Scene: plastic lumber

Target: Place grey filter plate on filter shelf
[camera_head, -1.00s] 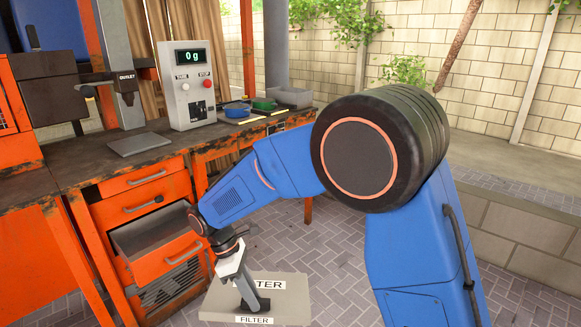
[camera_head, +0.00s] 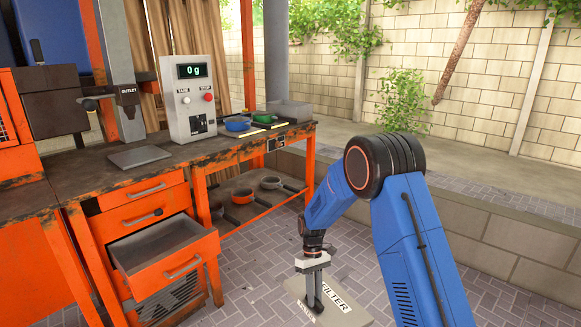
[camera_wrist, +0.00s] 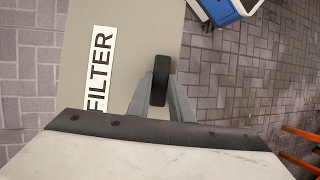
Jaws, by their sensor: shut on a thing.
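The grey filter plate (camera_head: 352,312) is a flat slab with white FILTER labels and a black upright handle. My gripper (camera_head: 314,288) is shut on this handle and holds the plate at the lower middle of the head view, right of the orange workbench. In the wrist view the plate (camera_wrist: 120,50) extends away beneath the gripper (camera_wrist: 160,88), with the black handle between the two grey fingers. The head view shows paving around the plate; its height above the ground is hard to tell. I cannot identify a shelf marked as the filter shelf.
An orange workbench (camera_head: 155,177) stands at left with an open, empty drawer (camera_head: 165,250) jutting out. Its lower shelf (camera_head: 245,208) holds several pans. A low block wall (camera_head: 490,217) runs behind my arm.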

